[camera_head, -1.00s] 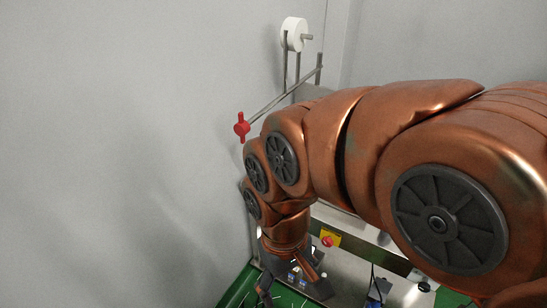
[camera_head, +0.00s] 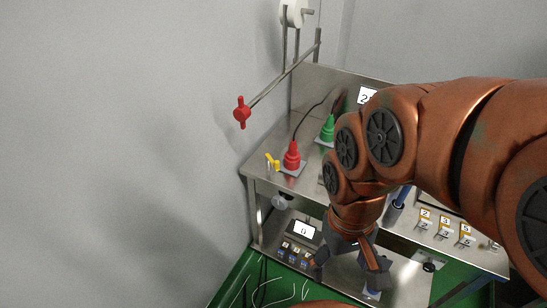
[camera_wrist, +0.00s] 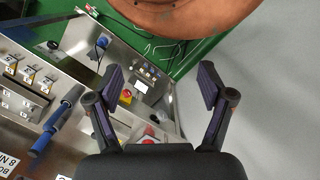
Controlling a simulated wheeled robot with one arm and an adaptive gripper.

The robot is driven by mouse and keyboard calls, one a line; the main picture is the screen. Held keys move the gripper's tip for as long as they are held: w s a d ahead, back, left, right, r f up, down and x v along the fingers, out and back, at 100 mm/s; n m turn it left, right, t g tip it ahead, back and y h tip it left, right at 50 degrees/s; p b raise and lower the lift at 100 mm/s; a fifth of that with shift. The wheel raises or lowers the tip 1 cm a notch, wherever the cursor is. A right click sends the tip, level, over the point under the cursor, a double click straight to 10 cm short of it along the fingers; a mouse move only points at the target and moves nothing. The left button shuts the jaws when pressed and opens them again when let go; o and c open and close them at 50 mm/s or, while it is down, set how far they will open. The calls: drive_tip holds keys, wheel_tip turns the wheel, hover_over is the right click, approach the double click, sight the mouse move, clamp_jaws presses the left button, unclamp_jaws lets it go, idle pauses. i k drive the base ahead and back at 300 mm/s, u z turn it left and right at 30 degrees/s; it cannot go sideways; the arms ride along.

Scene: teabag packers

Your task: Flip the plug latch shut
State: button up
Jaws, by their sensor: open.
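A red plug (camera_head: 291,156) stands upright on a small plate at the left end of the steel bench top. A small yellow lever (camera_head: 272,161), which may be the plug latch, sticks up just left of it. A green plug (camera_head: 328,130) stands further back. My gripper (camera_head: 348,274) points down in front of the bench, right of and below the red plug, apart from both plugs. In the wrist view my gripper (camera_wrist: 163,82) has its fingers wide apart with nothing between them. A red part (camera_wrist: 149,134) shows low between the fingers, partly hidden.
The steel bench (camera_head: 258,179) has a lower shelf with a small display box (camera_head: 303,231). Numbered switches (camera_head: 443,225) line the bench's right part. A rod with a red knob (camera_head: 242,112) juts out above the left end. A blue-handled tool (camera_wrist: 56,120) shows in the wrist view.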

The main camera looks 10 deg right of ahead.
sight(276, 163)
drive_tip(key=u, duration=3.55)
drive_tip(key=k, duration=0.35)
drive_tip(key=z, duration=1.45)
